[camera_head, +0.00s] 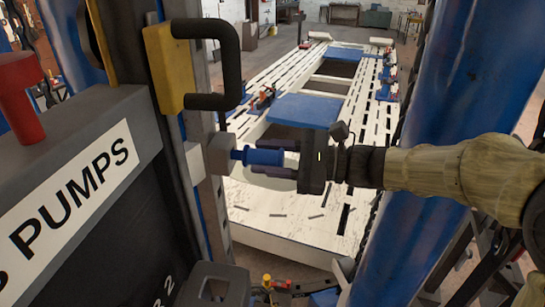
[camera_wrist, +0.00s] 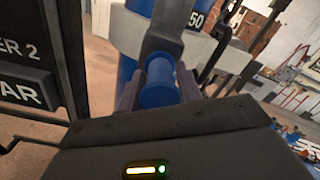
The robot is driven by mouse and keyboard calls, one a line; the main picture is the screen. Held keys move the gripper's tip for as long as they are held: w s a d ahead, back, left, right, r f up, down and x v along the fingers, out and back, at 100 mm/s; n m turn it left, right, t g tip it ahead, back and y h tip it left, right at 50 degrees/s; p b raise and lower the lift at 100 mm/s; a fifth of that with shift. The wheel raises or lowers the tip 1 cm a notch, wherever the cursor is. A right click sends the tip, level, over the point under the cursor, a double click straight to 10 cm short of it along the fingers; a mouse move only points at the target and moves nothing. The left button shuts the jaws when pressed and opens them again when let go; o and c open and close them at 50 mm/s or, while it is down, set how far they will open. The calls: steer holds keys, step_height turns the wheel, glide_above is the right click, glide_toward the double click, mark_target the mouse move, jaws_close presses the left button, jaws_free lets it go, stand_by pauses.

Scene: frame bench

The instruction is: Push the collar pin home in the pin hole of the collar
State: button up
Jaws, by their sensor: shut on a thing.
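The blue collar pin (camera_head: 262,157) lies level between the fingers of my gripper (camera_head: 278,165), which is shut on it. Its thinner front end points left at the grey collar (camera_head: 219,154) on the upright and appears to meet its face. The pin's wide blue body stands clear outside the collar. The pin hole is hidden, so I cannot tell how deep the tip is. In the wrist view, the pin's round blue end (camera_wrist: 160,85) shows between my fingers (camera_wrist: 160,95), with the grey collar (camera_wrist: 126,32) around a blue post behind it.
A black handle (camera_head: 230,65) on a yellow bracket juts out above the collar. A dark panel with a PUMPS label (camera_head: 75,185) stands close at left. A thick blue post (camera_head: 455,90) stands at right, near my arm. A long white slotted platform (camera_head: 290,215) lies below.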

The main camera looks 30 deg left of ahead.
steer(key=shift+x, duration=1.05)
steer(key=o, duration=1.2)
steer(key=shift+d, duration=0.1)
steer(key=shift+w+d+f+b, duration=0.1)
steer(key=shift+w+d+b, duration=0.1)
steer(key=shift+b, duration=0.15)
steer(key=b+v, duration=0.4)
steer(key=v, duration=0.7)
steer(key=shift+d+b, duration=0.2)
steer(key=shift+b, duration=0.2)
